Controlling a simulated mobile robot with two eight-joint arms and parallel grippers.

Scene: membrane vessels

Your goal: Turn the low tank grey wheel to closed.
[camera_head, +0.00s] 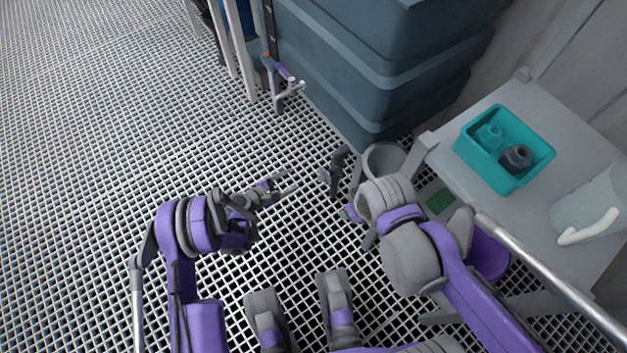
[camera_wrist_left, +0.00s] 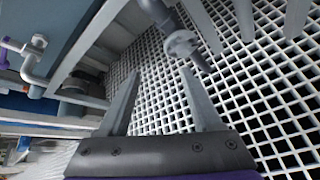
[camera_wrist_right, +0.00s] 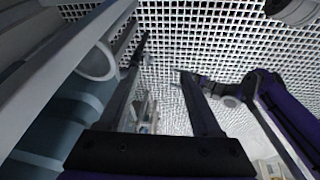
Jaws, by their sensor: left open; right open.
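A small grey wheel (camera_wrist_left: 182,43) sits on a dark grey pipe in the left wrist view, just beyond the fingertips. In the head view, what looks like the same wheel (camera_head: 324,176) shows small and edge-on beside the dark pipe (camera_head: 338,165), below the big blue-grey tank (camera_head: 340,80). I cannot read its setting. My left gripper (camera_head: 283,186) is open and empty, a short way left of the wheel and apart from it; its fingers also show in the left wrist view (camera_wrist_left: 160,76). My right gripper (camera_wrist_right: 160,82) is open and empty; my right arm largely hides it in the head view.
A pale table (camera_head: 555,105) at the right bears a teal bin (camera_head: 535,165) with knobs and a white jug (camera_head: 590,215). A grey bucket (camera_head: 384,160) stands by the tank. A purple-handled pipe valve (camera_head: 285,73) stands at the tank's left. Grating floor is free at left.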

